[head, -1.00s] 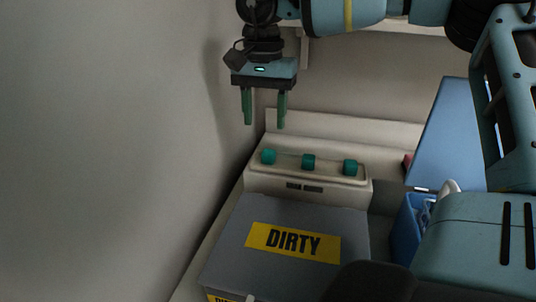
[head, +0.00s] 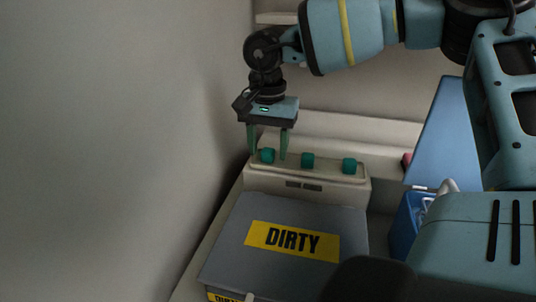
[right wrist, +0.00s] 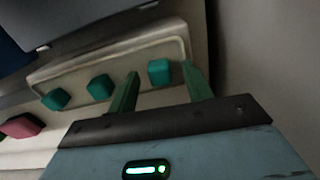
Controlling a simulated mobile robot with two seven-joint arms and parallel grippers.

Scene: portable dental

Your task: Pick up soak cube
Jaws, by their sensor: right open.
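Three teal soak cubes sit in a row on a beige holder (head: 325,177): a left cube (head: 267,156), a middle cube (head: 307,161) and a right cube (head: 349,166). My right gripper (head: 268,156) is open, with its green fingers at the left cube. In the right wrist view, the open fingers (right wrist: 160,90) point toward that same cube (right wrist: 160,72), which shows between and just beyond their tips. The other two cubes, the middle one (right wrist: 99,87) and the far one (right wrist: 56,99), lie to the left there. My left gripper is not in view.
A grey box with a yellow DIRTY label (head: 292,241) stands in front of the holder. A blue bin (head: 404,228) and a blue panel (head: 440,135) are to the right. A pale wall (head: 110,150) rises close on the left. A pink object (right wrist: 22,126) lies beyond the cubes.

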